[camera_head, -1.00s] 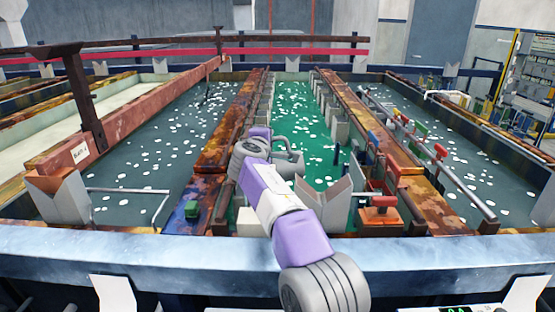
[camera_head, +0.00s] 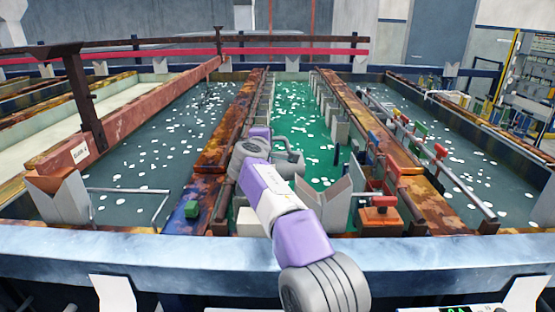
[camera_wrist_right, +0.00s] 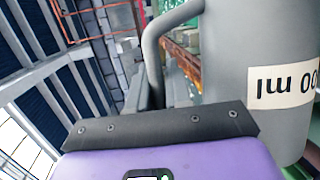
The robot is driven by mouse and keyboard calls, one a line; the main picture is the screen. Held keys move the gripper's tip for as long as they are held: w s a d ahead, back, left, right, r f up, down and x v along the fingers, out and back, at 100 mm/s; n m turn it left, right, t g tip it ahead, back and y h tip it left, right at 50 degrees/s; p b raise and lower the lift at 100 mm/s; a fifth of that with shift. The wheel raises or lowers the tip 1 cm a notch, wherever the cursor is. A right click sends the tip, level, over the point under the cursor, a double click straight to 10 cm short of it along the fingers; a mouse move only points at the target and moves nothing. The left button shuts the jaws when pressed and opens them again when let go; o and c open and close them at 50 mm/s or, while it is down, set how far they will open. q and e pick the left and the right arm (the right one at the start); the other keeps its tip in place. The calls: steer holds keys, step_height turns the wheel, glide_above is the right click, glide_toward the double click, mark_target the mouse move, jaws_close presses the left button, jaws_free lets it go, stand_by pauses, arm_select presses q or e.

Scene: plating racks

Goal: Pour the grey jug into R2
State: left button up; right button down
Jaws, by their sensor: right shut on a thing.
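The grey jug (camera_wrist_right: 240,60) fills the right of the right wrist view, with its curved handle at its left. Its white volume label reads upside down in that picture. In the head view the jug (camera_head: 290,163) shows small and partly hidden beyond my right wrist. My right gripper (camera_head: 270,150) is shut on the jug and holds it over the near left part of the green tank (camera_head: 318,170); the fingertips are mostly hidden. No readable R2 mark shows, so I cannot tell which tank is R2. My left gripper is out of view.
Grey-liquid tanks lie left (camera_head: 130,170) and right (camera_head: 465,165) of the green one, with floating white discs. Rusty beams (camera_head: 225,130) separate them. Red-handled valves (camera_head: 380,202) stand right of the arm. A blue-grey rim (camera_head: 150,252) runs along the front.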

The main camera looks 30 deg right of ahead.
steer(key=shift+s+d+r+m+y+p, duration=0.1)
steer(key=shift+s+d+m+y+p, duration=0.15)
steer(key=shift+d+m+p, duration=0.3)
steer(key=shift+s+d+r+m+y+p, duration=0.1)
steer(key=shift+s+d+m+y+p, duration=0.15)
steer(key=shift+d, duration=0.4)
steer(key=shift+s+d+r+m+y+p, duration=0.1)
steer(key=shift+d+m+y+p, duration=0.1)
steer(key=shift+d+m+p, duration=0.3)
steer(key=shift+d, duration=0.1)
steer(key=shift+s+d+r+m+y+p, duration=0.15)
steer(key=shift+d+r+m+y+p, duration=0.1)
steer(key=shift+d+m+p, duration=0.3)
steer(key=shift+s+d+r+m+y+p, duration=0.15)
steer(key=shift+d+m+y+p, duration=0.15)
steer(key=shift+p, duration=0.3)
steer(key=shift+s+d+m+y+p, duration=0.1)
steer(key=shift+d+m+y+p, duration=0.15)
steer(key=shift+d+p, duration=0.25)
steer(key=shift+s+d+m+y+p, duration=0.15)
steer(key=shift+m+y+p, duration=0.15)
steer(key=shift+m+p, duration=0.15)
steer(key=shift+s+d+f+m+y+p, duration=0.15)
steer(key=shift+d+f+m+y+p, duration=0.4)
steer(key=shift+p, duration=0.65)
steer(key=shift+r, duration=0.1)
